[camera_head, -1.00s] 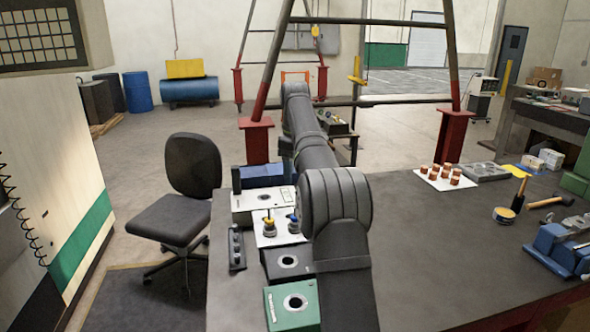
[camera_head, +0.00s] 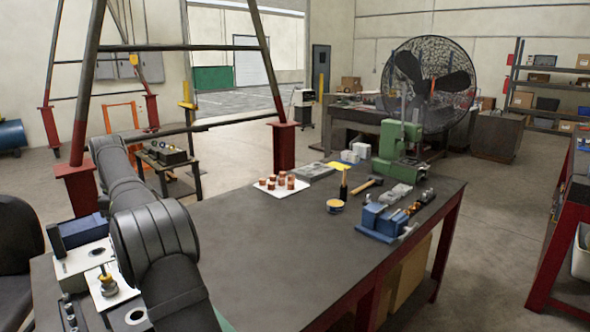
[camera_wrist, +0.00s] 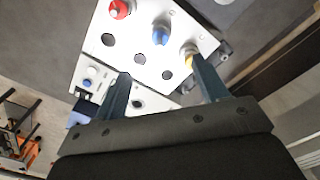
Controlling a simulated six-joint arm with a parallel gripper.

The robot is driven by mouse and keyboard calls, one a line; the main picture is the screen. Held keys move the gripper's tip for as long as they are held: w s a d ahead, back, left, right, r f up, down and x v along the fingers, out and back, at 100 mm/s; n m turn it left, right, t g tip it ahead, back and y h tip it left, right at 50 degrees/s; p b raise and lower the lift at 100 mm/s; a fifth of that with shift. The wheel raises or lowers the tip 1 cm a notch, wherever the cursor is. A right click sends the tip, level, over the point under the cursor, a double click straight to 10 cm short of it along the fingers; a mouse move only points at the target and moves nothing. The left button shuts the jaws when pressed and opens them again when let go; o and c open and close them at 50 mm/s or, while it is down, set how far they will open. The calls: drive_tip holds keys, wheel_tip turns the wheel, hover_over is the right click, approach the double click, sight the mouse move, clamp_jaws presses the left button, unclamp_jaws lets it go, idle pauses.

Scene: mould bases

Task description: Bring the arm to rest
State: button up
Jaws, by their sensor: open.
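My gripper (camera_wrist: 160,92) shows in the wrist view with its two dark fingers spread apart and nothing between them. Beyond the fingers is a white plate (camera_wrist: 134,66) with round holes and red, blue and yellow knobbed pieces standing on it. The yellow piece (camera_wrist: 189,54) appears close to the right fingertip; I cannot tell whether they touch. In the head view my arm stretches away over the left part of the dark workbench (camera_head: 262,240), and the gripper itself is hidden. Part of the white plate (camera_head: 112,291) shows left of my arm.
A white sheet with several copper-coloured cylinders (camera_head: 281,181) lies mid-bench. A yellow tin (camera_head: 335,206), a hammer (camera_head: 367,187), a blue vise (camera_head: 380,222) and a green press (camera_head: 399,140) stand to the right. The bench's near middle is clear.

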wheel_tip(320, 180, down, 14)
drive_tip(key=shift+r, duration=0.45)
drive_tip(key=shift+r, duration=0.1)
wheel_tip(320, 180, up, 17)
wheel_tip(320, 180, down, 17)
wheel_tip(320, 180, up, 12)
drive_tip(key=shift+s+d+f, duration=0.15)
drive_tip(key=shift+s+d, duration=0.15)
drive_tip(key=shift+s, duration=0.55)
drive_tip(key=shift+s+d+f, duration=0.15)
drive_tip(key=shift+s+d, duration=0.15)
drive_tip(key=shift+s, duration=0.6)
drive_tip(key=shift+s+d+f, duration=0.15)
drive_tip(key=shift+s+d, duration=0.15)
drive_tip(key=shift+s, duration=0.55)
drive_tip(key=shift+w, duration=0.1)
